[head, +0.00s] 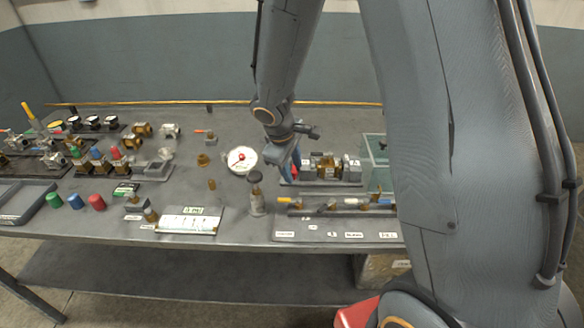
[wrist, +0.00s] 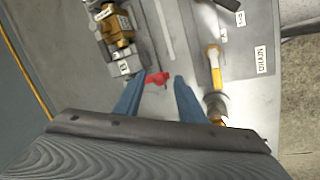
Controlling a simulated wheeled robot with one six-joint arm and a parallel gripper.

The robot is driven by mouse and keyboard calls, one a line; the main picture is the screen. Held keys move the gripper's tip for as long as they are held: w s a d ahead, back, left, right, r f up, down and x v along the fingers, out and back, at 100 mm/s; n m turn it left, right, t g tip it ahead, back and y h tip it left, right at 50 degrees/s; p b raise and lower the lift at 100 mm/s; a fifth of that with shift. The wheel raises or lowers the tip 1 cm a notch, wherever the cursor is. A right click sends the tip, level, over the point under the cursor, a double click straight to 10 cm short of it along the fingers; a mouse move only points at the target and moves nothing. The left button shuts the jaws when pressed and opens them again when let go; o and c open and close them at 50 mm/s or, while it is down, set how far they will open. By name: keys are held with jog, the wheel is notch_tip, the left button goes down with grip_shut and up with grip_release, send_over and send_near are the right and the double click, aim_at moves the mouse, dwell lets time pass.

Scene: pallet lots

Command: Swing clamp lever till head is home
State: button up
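My gripper (wrist: 159,82) is open, its two blue fingers apart in the wrist view. A small red part (wrist: 157,78), which may be the tip of the clamp lever, shows in the gap between the fingertips; whether either finger touches it I cannot tell. In the head view my gripper (head: 287,163) points down at the left end of a brass-and-grey fixture (head: 325,168). The fixture also shows in the wrist view (wrist: 117,38), up and left of the fingers. The clamp head cannot be made out, and my gripper hides part of that area.
A yellow-handled valve (wrist: 214,62) lies right of the fingers in the wrist view, near a "DRAIN" label. A grey-topped post (head: 256,192) and a white dial (head: 242,159) stand close left of my gripper. A clear green box (head: 376,160) is to the right.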

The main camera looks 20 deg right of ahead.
grip_shut()
